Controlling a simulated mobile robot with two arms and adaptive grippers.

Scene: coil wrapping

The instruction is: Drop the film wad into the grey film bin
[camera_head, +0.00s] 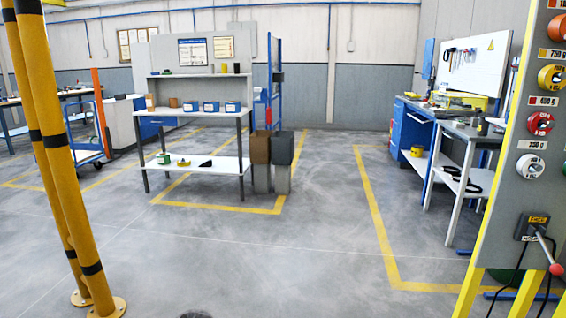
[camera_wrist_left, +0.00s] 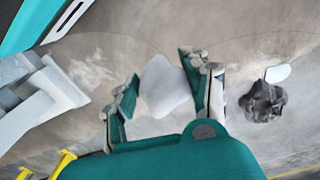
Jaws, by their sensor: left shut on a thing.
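The film wad (camera_wrist_left: 165,88) is a pale, whitish lump in the left wrist view. My left gripper (camera_wrist_left: 160,70) is shut on it, with a teal finger on each side, above the grey floor. Neither the wad nor the left gripper shows in the head view. In the head view a dark grey bin (camera_head: 282,148) stands at the right end of the workbench, beside a brown bin (camera_head: 259,148). This dark grey one appears to be the film bin; its inside cannot be seen. My right gripper is in neither view.
Yellow posts (camera_head: 58,150) stand close at the left. A panel with coloured spools (camera_head: 540,123) stands close at the right. The white-topped workbench (camera_head: 197,112) is beyond the open floor (camera_head: 300,250). A dark lump (camera_wrist_left: 263,102) in the left wrist view is unclear.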

